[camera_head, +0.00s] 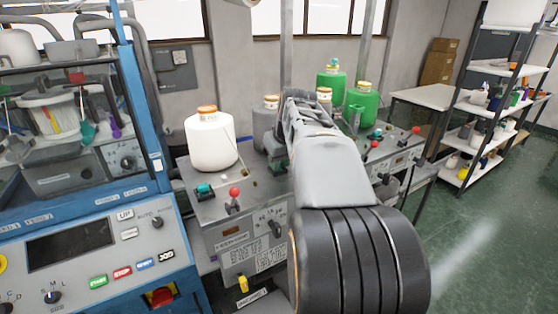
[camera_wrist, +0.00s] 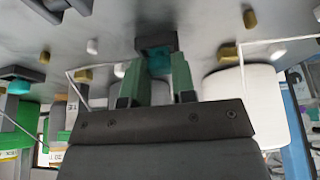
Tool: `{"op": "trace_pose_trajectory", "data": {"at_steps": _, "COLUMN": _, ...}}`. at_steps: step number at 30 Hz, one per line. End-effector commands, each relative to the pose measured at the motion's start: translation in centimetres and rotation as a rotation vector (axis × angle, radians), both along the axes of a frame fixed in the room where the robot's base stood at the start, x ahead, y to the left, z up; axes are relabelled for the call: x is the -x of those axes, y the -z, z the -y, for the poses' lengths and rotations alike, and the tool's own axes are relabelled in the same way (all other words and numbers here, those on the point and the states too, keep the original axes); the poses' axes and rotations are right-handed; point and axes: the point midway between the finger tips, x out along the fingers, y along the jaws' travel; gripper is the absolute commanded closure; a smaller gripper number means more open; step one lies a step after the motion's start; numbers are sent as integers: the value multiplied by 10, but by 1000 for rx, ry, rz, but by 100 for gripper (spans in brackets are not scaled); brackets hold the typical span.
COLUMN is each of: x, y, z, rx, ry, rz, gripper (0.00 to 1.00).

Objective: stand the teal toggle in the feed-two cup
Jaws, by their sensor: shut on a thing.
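My gripper (camera_wrist: 157,68) shows in the wrist view with its green fingers closed on a teal toggle (camera_wrist: 158,62). The toggle's far end meets a dark square cup (camera_wrist: 156,41); I cannot tell how deep it sits or whether it is fully upright. In the head view my arm hides most of this spot, and only a teal-green bit (camera_head: 278,168) shows beside it. Which feed the cup belongs to is not readable.
A white cone (camera_head: 211,143) stands left of my arm, with another teal piece (camera_head: 205,190) and a red-knobbed lever (camera_head: 234,194) before it. A grey cone (camera_head: 268,128) is close behind my arm. Green cones (camera_head: 360,104) stand beyond. A blue-framed machine (camera_head: 140,90) is at left.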

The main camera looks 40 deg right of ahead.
Motion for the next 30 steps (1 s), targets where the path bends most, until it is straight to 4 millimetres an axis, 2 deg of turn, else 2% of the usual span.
{"op": "trace_pose_trajectory", "data": {"at_steps": 8, "x": 0, "y": 1, "z": 0, "rx": 0, "ry": 0, "rz": 0, "gripper": 100}}
{"op": "trace_pose_trajectory", "data": {"at_steps": 9, "x": 0, "y": 1, "z": 0, "rx": 0, "ry": 0, "rz": 0, "gripper": 73}}
{"op": "trace_pose_trajectory", "data": {"at_steps": 18, "x": 0, "y": 1, "z": 0, "rx": 0, "ry": 0, "rz": 0, "gripper": 46}}
{"op": "trace_pose_trajectory", "data": {"at_steps": 26, "x": 1, "y": -1, "z": 0, "rx": 0, "ry": 0, "rz": 0, "gripper": 46}}
{"op": "trace_pose_trajectory", "data": {"at_steps": 30, "x": 5, "y": -13, "z": 0, "rx": 2, "ry": 1, "rz": 3, "gripper": 46}}
